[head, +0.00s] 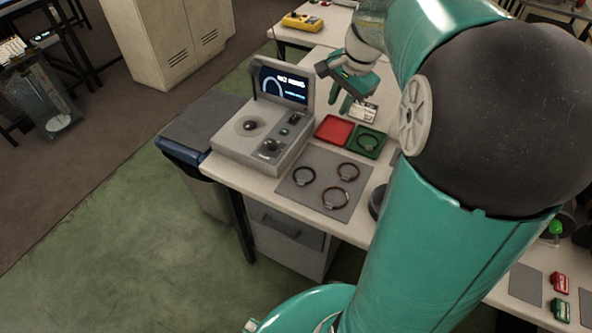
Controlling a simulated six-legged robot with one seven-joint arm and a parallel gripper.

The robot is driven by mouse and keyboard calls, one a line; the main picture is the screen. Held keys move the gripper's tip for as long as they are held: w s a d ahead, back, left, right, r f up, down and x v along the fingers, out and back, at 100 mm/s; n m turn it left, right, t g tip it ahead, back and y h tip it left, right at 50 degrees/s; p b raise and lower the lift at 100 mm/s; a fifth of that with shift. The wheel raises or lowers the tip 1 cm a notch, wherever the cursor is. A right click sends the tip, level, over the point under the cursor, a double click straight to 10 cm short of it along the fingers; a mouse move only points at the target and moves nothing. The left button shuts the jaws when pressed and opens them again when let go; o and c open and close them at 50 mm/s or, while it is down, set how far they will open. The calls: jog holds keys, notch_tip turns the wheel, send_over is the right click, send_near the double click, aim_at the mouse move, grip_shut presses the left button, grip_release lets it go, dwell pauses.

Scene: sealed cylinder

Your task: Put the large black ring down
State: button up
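Three black rings lie flat on a grey mat (297,195): one at the left (304,176), one at the upper right (348,172) and one at the lower right (335,198). Another dark ring (367,141) lies in the green tray (378,153). The rings look close in size, so I cannot tell which is the large one. My gripper (341,101) points down above the table, behind the red tray and right of the instrument's screen. Its two teal fingers appear apart, with no ring visible between them.
A grey instrument (238,153) with a lit screen (284,87) stands left of the trays. The red tray (334,130) looks empty. A white label card (363,113) lies near my gripper. A dark round object (377,201) is partly hidden by my arm. A yellow meter (302,22) sits farther back.

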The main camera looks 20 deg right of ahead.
jog(key=s+a+r+n+t+h, duration=0.1)
jog(key=s+a+r+n+t, duration=0.1)
jog(key=s+a+n, duration=1.2)
jog(key=shift+s+a+t, duration=0.5)
jog(key=shift+s+a, duration=0.9)
jog(key=shift+a, duration=0.95)
jog(key=shift+r, duration=0.1)
